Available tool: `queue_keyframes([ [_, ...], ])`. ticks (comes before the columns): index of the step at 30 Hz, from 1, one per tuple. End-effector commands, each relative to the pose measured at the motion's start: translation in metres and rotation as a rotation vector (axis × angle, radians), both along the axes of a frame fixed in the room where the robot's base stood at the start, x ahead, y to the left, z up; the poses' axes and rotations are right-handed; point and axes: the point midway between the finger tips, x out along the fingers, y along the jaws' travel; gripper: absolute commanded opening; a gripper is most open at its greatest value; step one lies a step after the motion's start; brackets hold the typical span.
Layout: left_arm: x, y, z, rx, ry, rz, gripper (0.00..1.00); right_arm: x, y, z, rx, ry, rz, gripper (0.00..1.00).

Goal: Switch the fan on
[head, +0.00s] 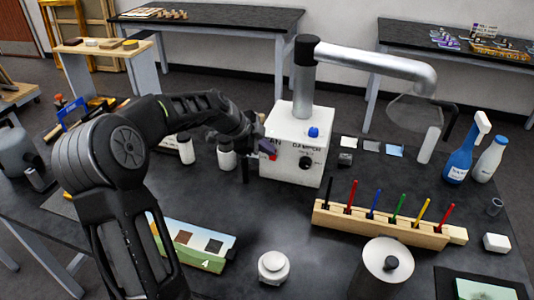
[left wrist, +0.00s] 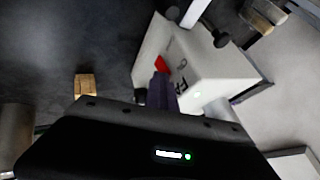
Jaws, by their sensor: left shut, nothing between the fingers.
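The white fan box (head: 294,140) stands on the dark bench, with a duct pipe rising from it. Its front carries "FAN" and "DAMPER" lettering and a black knob (head: 306,162); a blue button (head: 313,132) is on top. My left gripper (head: 262,149) is shut and empty at the box's left front, by the FAN lettering. A small red switch part (head: 272,157) shows beside the fingertips. In the left wrist view the red part (left wrist: 162,64) is just beyond the purplish fingertips (left wrist: 161,92), partly hidden; contact cannot be told. Part of "OFF" lettering shows. My right gripper is out of view.
A wooden rack (head: 380,228) of coloured sticks lies in front right. A white lidded jar (head: 273,267) and a picture board (head: 195,244) lie nearer. White bottles (head: 226,154) stand left of the box, close to my arm. A blue spray bottle (head: 460,163) stands at right.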

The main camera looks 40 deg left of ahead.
Motion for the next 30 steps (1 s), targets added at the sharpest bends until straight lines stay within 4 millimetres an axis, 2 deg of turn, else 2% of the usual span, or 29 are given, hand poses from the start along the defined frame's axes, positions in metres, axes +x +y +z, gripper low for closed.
queue_keyframes([
  [5, 0.0, 0.0, 0.0, -0.002, 0.001, -0.001, 0.0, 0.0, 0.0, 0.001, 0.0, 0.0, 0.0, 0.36],
  [17, 0.0, 0.0, 0.015, -0.001, 0.0, -0.001, 0.0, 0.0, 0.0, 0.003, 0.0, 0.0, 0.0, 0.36],
  [30, 0.0, -0.001, 0.016, -0.001, 0.001, -0.001, 0.0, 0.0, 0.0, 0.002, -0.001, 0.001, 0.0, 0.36],
])
